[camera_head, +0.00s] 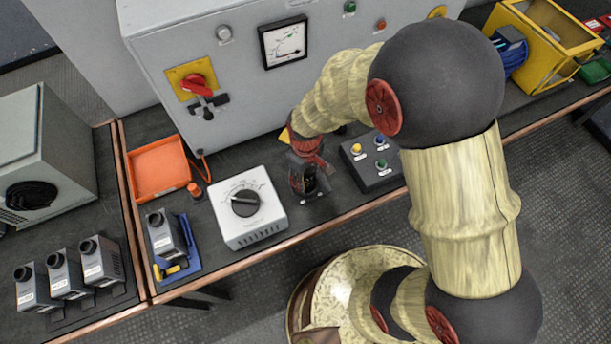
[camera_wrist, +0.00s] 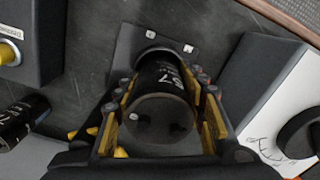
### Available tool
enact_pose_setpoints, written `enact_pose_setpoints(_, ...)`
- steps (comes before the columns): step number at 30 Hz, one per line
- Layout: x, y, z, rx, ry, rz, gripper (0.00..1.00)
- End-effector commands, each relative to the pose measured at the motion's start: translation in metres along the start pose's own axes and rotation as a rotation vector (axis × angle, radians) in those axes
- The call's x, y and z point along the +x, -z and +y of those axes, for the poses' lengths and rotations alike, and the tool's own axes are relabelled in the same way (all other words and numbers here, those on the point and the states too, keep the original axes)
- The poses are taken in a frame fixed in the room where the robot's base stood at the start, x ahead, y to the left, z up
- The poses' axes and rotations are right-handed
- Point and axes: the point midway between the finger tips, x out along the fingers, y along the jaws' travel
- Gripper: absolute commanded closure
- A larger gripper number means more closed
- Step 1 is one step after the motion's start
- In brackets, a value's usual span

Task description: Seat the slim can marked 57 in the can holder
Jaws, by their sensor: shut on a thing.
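The black slim can marked 57 (camera_wrist: 165,92) is between the yellow-padded fingers of my gripper (camera_wrist: 162,112) in the wrist view. My gripper is shut on it. The can holder (camera_wrist: 128,48), a grey plate with a round collar and two small white labels, lies just beyond the can's far end. The can lines up roughly with the collar; I cannot tell whether its end is inside. In the head view my gripper (camera_head: 311,182) points down at the bench between the white dial box and the button box, hiding most of the can and holder.
Another dark can (camera_wrist: 22,122) lies at the left in the wrist view. The white dial box (camera_head: 250,210) and the three-button box (camera_head: 362,175) stand close on either side of my gripper. The grey cabinet (camera_head: 240,95) rises behind. An orange tray (camera_head: 158,168) is further left.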

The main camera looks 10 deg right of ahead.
Motion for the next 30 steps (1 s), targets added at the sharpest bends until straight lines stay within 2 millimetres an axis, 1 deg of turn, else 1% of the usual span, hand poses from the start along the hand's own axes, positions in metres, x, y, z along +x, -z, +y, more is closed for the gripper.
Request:
enact_pose_setpoints(7, 0.0057, 0.0004, 0.0002, 0.000, 0.000, 0.001, 0.96)
enact_pose_setpoints(8, 0.0058, 0.0005, 0.0002, 0.000, 0.000, 0.001, 0.58)
enact_pose_setpoints(9, 0.0053, 0.0005, 0.0002, 0.000, 0.000, 0.001, 0.56)
enact_pose_setpoints(19, 0.0054, 0.0002, 0.0001, 0.000, 0.000, 0.000, 0.38)
enact_pose_setpoints(26, 0.0059, -0.0003, -0.0001, 0.000, 0.000, -0.001, 0.38)
enact_pose_setpoints(30, 0.0012, 0.0004, 0.0001, 0.000, -0.001, 0.001, 0.38)
